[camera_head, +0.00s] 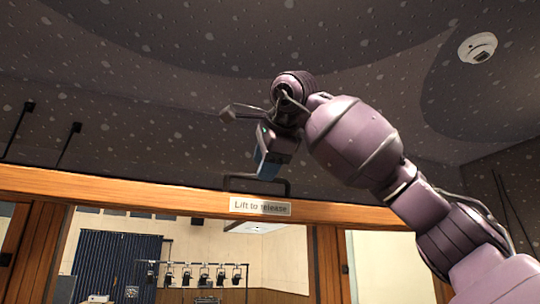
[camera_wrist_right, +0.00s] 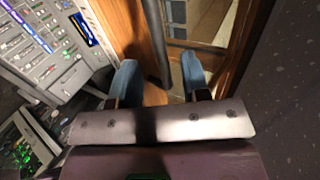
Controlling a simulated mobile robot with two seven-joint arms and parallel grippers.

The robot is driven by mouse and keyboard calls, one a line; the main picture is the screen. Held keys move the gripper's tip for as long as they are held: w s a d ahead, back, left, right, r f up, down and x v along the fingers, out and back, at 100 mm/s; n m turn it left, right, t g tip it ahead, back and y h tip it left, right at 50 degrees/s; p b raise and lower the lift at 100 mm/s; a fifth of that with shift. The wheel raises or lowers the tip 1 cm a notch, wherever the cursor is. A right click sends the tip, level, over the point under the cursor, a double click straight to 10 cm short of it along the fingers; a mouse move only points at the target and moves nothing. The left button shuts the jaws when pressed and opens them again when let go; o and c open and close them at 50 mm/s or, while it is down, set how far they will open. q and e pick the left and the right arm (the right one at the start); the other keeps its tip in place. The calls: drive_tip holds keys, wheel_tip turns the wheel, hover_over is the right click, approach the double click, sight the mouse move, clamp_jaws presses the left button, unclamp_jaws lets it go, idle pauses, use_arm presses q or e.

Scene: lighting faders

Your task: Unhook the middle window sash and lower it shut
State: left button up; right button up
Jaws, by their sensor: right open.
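A wooden rail (camera_head: 130,192) crosses the head view, with a "Lift to release" label (camera_head: 260,206) at its middle. A dark bar-shaped handle (camera_head: 285,187) stands at the rail just above the label. I cannot tell whether the sash is hooked. My right gripper (camera_head: 266,155) is above the handle, close to it in the picture; its blue pads are partly seen side-on. In the right wrist view, the right gripper (camera_wrist_right: 160,80) is open, and a dark bar (camera_wrist_right: 153,50) ends between its blue fingers. Contact cannot be told. My left gripper is out of view.
Two dark rods (camera_head: 68,145) slant above the rail at left. A speckled ceiling (camera_head: 190,90) with a round white fixture (camera_head: 477,48) is overhead. Beyond the opening are a dark curtain (camera_head: 112,262) and several stage lights (camera_head: 204,275). A fader console (camera_wrist_right: 45,45) shows in the wrist view.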

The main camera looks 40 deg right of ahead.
drive_tip(key=shift+p+x, duration=0.35)
drive_tip(key=shift+x, duration=1.8)
clamp_jaws()
drive_tip(key=shift+r, duration=0.15)
idle(0.4)
